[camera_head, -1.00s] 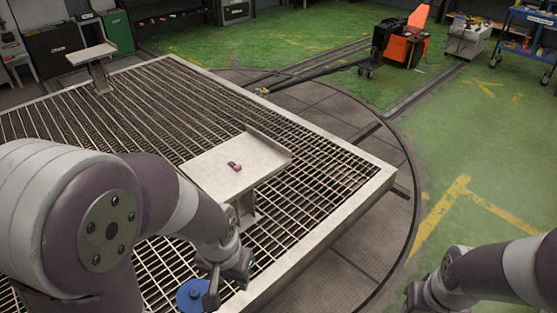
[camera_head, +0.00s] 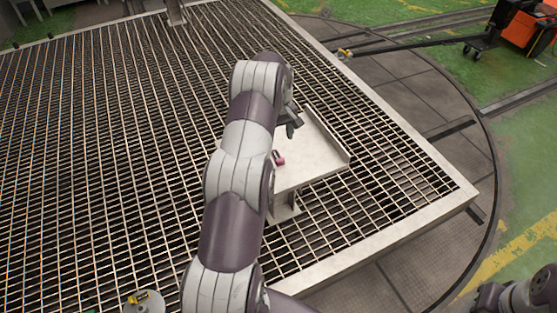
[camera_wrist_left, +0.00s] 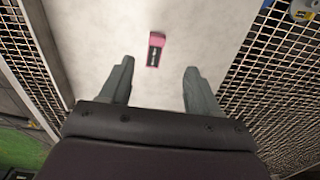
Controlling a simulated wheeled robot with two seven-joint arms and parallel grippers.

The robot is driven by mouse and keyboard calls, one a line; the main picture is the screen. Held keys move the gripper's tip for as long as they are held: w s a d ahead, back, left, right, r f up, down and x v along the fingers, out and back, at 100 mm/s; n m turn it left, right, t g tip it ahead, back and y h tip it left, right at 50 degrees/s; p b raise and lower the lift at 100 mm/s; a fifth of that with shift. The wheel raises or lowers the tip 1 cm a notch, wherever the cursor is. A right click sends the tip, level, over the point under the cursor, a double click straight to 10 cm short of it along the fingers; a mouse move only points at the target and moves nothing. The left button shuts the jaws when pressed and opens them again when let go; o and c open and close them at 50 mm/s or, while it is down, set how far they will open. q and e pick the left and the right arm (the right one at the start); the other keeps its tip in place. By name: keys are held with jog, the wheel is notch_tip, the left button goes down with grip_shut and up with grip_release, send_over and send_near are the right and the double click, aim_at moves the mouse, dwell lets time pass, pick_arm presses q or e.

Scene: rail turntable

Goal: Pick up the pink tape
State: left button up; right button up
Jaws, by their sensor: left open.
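The pink tape (camera_head: 278,158) is a small pink block with a dark face, lying on the pale metal stand top (camera_head: 318,160). It also shows in the left wrist view (camera_wrist_left: 155,49), just beyond the fingertips and between their lines. My left gripper (camera_head: 292,124) is above the stand top, partly hidden behind its own arm in the head view. In the left wrist view its two fingers (camera_wrist_left: 158,64) are spread apart with nothing between them. The tape is apart from both fingers. My right gripper (camera_head: 487,297) is low at the right edge, and its fingers cannot be made out.
The stand rises from a metal grating (camera_head: 120,110) with a pale frame. A raised lip (camera_head: 325,134) runs along the stand top's far right side. Another stand (camera_head: 175,12) is at the back. A round object (camera_head: 144,303) is at bottom left. An orange machine (camera_head: 530,22) is far off.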

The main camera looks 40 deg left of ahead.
pick_arm(q)
send_over(280, 158)
notch_tip(280, 158, down, 6)
jog(key=shift+s+d+r, duration=0.1)
jog(key=shift+d, duration=0.05)
jog(key=f, duration=0.2)
jog(key=f+p, duration=0.1)
jog(key=f, duration=0.2)
jog(key=shift+a+f, duration=0.2)
jog(key=shift+f, duration=0.05)
jog(key=shift+r, duration=0.1)
jog(key=c, duration=1.1)
